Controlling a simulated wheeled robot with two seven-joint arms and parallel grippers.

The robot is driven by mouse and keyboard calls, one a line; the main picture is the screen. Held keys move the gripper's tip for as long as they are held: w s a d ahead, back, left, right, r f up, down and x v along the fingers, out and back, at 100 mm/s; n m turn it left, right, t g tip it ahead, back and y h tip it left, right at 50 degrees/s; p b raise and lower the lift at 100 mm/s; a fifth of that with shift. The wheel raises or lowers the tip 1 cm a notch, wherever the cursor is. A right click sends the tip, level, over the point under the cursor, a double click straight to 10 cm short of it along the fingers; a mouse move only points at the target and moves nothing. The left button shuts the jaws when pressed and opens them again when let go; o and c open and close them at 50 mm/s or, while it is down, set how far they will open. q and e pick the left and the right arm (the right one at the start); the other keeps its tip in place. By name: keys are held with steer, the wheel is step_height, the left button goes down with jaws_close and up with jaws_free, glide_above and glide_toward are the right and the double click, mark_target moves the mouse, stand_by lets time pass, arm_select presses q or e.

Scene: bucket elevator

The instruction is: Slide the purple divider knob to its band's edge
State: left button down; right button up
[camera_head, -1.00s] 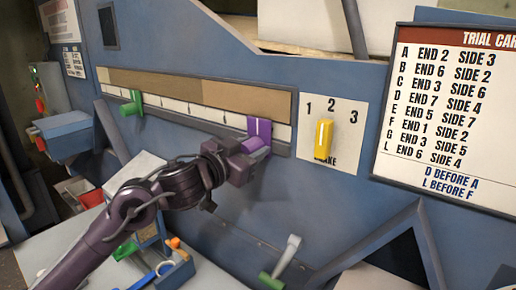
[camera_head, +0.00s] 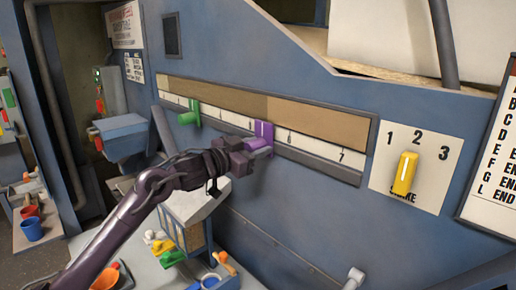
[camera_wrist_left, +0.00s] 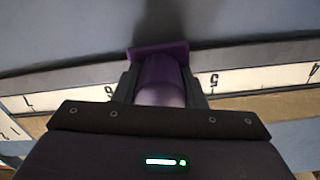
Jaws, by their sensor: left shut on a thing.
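The purple divider knob (camera_head: 259,141) sits on the numbered scale rail (camera_head: 322,150), between marks 5 and 6. My left gripper (camera_head: 243,157) is shut on the knob. In the left wrist view the knob (camera_wrist_left: 160,80) shows between the two fingers (camera_wrist_left: 162,88), with the 5 just to its right. A green divider knob (camera_head: 190,118) sits farther left on the same rail. My right gripper is not in view.
A yellow knob (camera_head: 405,173) on a white 1-2-3 plate (camera_head: 428,150) is to the right. A trial card (camera_head: 497,155) is at the right edge. Small coloured items and a blue box lie below my left arm. The rail right of the purple knob is clear.

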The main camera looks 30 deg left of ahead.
arm_select(q)
steer(key=shift+s+d, duration=0.1)
steer(key=shift+d, duration=0.1)
steer(key=c, duration=0.9)
jaws_free()
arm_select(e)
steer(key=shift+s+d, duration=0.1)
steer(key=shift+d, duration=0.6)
arm_select(q)
steer(key=shift+s+f, duration=0.1)
steer(key=shift+s, duration=0.05)
steer(key=b+v, duration=0.4)
steer(key=v, duration=0.3)
steer(key=shift+s, duration=0.25)
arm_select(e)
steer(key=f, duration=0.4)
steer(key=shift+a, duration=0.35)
arm_select(q)
steer(key=shift+a, duration=0.15)
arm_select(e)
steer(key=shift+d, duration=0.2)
